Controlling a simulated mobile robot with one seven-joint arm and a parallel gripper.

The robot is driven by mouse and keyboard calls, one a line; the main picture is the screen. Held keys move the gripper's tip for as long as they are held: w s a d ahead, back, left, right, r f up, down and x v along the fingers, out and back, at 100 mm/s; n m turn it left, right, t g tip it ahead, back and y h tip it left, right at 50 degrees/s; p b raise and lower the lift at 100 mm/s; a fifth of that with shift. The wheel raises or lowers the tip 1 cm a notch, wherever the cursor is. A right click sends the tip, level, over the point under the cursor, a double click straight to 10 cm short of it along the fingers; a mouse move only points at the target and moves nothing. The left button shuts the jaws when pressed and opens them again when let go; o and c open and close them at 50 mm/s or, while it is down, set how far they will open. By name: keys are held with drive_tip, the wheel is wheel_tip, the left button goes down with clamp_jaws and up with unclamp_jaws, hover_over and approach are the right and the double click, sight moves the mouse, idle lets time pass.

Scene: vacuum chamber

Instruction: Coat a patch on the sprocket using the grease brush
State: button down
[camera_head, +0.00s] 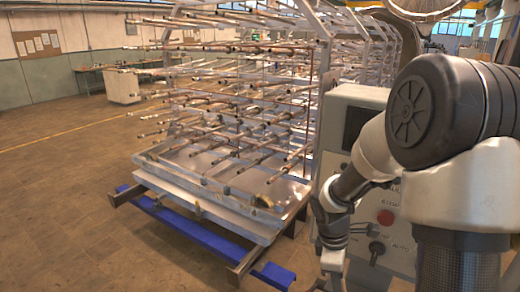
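I cannot make out the sprocket or the grease brush with certainty. A small dark and yellowish object (262,201) lies near the front right corner of the rack's lower tray (225,185); it is too small to name. My arm comes in from the right and bends down in front of a grey control cabinet. Its lower end runs out at the bottom edge of the picture, so my gripper's fingers do not show.
A large metal rack (318,60) with several tiers of rods fills the middle. A blue beam (205,236) runs low along its front. The grey control cabinet (352,100) with a red button (385,217) stands close behind my arm. Open floor (70,200) lies to the left.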

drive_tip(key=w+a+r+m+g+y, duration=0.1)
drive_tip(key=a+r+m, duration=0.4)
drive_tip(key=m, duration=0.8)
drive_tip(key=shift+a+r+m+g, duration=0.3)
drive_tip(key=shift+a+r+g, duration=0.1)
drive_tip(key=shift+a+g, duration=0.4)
